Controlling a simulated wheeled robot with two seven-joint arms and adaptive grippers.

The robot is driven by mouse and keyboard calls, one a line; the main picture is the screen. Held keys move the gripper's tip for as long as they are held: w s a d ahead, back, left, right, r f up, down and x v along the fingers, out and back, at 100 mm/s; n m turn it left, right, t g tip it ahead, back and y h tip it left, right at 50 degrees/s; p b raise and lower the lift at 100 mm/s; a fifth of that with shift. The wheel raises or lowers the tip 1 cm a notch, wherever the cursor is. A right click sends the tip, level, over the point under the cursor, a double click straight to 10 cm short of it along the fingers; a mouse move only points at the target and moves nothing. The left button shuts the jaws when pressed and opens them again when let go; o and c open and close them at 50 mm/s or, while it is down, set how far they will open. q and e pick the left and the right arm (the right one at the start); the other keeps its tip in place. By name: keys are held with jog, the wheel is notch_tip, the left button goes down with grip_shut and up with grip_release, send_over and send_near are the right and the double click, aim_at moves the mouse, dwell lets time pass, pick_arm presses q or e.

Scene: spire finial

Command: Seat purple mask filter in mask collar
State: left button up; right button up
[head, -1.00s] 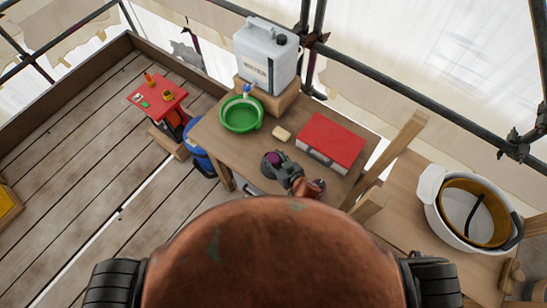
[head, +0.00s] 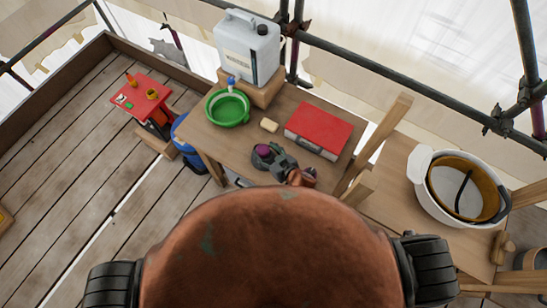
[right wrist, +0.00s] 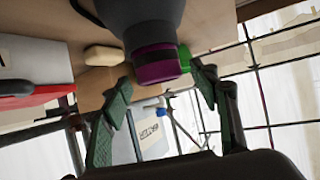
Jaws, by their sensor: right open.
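The purple mask filter (head: 262,151) is a short round piece on the wooden table, left of my right gripper (head: 277,160) in the head view. In the right wrist view, the filter (right wrist: 160,66) sits at the end of a dark grey round body (right wrist: 145,20), apparently the mask and its collar. The filter and body appear in line, but I cannot tell how deeply it is seated. My right gripper (right wrist: 160,105) is open, its green-padded fingers apart and empty, with the filter beyond their tips. My left gripper is not in view.
On the table (head: 215,150) are a green basin (head: 228,108), a water jug (head: 247,45) on a wooden block, a soap-like bar (head: 269,125) and a red-lidded box (head: 318,130). A wooden frame (head: 375,145) and a white bucket (head: 425,190) stand to the right.

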jog(key=v, duration=1)
